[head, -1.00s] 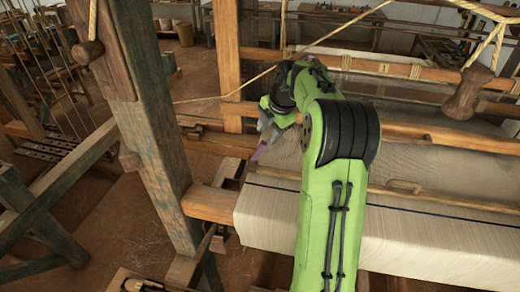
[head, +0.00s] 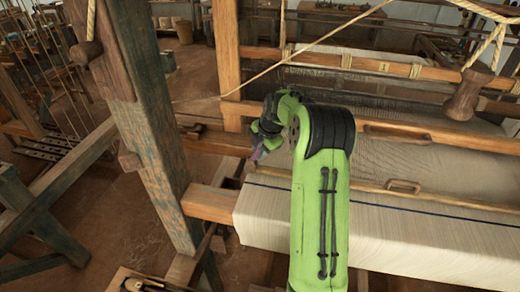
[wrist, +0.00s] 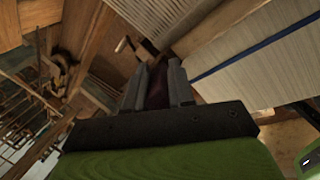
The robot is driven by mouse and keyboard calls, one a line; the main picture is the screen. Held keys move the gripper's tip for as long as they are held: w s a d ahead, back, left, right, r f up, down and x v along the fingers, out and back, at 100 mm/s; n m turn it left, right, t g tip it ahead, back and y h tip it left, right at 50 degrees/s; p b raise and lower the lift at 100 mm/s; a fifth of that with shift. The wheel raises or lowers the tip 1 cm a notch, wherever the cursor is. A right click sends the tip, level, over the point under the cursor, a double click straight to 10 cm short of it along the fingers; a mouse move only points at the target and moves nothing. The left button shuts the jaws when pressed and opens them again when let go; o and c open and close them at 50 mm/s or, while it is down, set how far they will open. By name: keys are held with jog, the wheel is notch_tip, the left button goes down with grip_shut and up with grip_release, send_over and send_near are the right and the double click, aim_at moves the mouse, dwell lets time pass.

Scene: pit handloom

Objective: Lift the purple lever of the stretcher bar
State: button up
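The purple lever (head: 257,153) shows as a small dark purple patch under my gripper, by the left edge of the cloth (head: 330,228). In the wrist view the lever (wrist: 157,86) is a dark maroon piece between the two grey fingers, filling the gap between them. My gripper (wrist: 157,78) appears shut on it. In the head view my gripper (head: 259,147) is small and dark, pointing down and left, and my wrist partly covers it. Most of the stretcher bar is hidden behind my arm.
A thick wooden loom post (head: 150,130) stands left of my gripper. A wooden beam end (head: 209,203) juts out below it. A taut rope (head: 330,36) runs above my arm. A wooden shuttle-like piece (head: 404,186) lies on the cloth at right.

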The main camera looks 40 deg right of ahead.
grip_shut()
jog(key=b, duration=0.1)
jog(key=f+b, duration=0.1)
jog(key=b, duration=0.1)
jog(key=shift+s+d+t+y, duration=0.1)
jog(key=shift+d+t+y, duration=0.15)
jog(key=shift+t+y, duration=0.05)
jog(key=shift+s+r+t+b, duration=0.2)
jog(key=shift+s+t+b, duration=0.05)
jog(key=shift+t+b, duration=0.05)
jog(key=shift+r, duration=0.1)
